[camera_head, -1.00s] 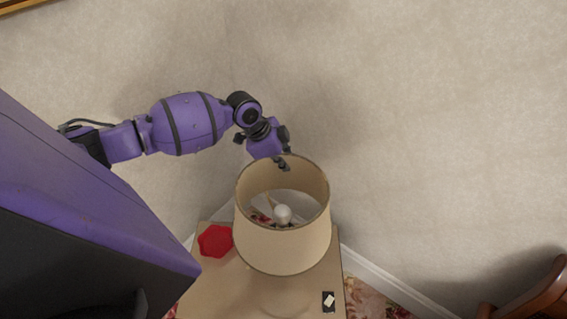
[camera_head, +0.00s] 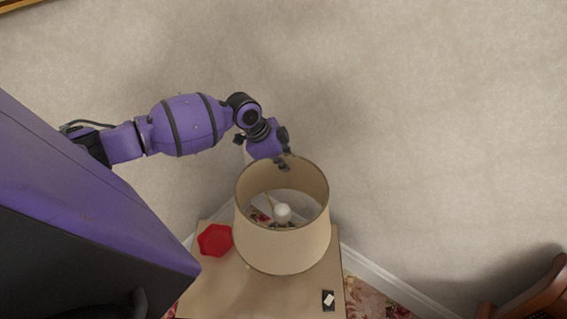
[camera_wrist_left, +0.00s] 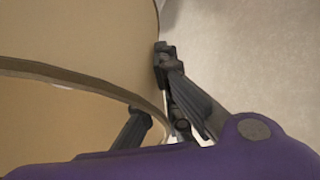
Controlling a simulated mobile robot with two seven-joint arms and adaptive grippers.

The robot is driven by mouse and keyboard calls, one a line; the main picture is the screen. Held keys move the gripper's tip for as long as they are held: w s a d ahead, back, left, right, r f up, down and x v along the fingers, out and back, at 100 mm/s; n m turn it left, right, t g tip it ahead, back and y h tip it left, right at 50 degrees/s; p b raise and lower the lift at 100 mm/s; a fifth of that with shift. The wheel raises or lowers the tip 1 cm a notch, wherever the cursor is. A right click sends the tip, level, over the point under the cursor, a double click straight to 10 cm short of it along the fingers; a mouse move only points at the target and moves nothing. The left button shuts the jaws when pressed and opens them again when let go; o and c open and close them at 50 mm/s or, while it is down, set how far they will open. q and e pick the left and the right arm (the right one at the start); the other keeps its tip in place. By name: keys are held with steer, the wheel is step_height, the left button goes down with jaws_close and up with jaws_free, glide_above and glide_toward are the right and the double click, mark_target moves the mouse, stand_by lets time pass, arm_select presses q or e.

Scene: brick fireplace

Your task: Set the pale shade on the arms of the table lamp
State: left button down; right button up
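The pale beige shade (camera_head: 285,250) is an open drum. In the head view it surrounds the white bulb (camera_head: 282,213) of the table lamp and looks about upright. The lamp's arms and stem are mostly hidden by the shade wall, and I cannot tell whether the shade rests on the arms. My left gripper (camera_head: 284,164) is at the shade's far upper rim. In the left wrist view its fingers (camera_wrist_left: 150,98) lie on either side of the shade wall (camera_wrist_left: 100,40), closed on it. My right gripper is not in view.
The lamp stands over a small wooden table (camera_head: 215,290). A red hexagonal object (camera_head: 214,240) lies left of the shade, and a small black item (camera_head: 328,300) lies at the front right. The wall (camera_head: 430,130) is behind. A wooden chair (camera_head: 540,298) is at the lower right.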

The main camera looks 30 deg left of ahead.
arm_select(q)
steer(key=c, duration=1.9)
jaws_free()
steer(key=shift+o, duration=0.2)
steer(key=v, duration=1.2)
steer(key=o, duration=0.5)
steer(key=shift+v, duration=6.05)
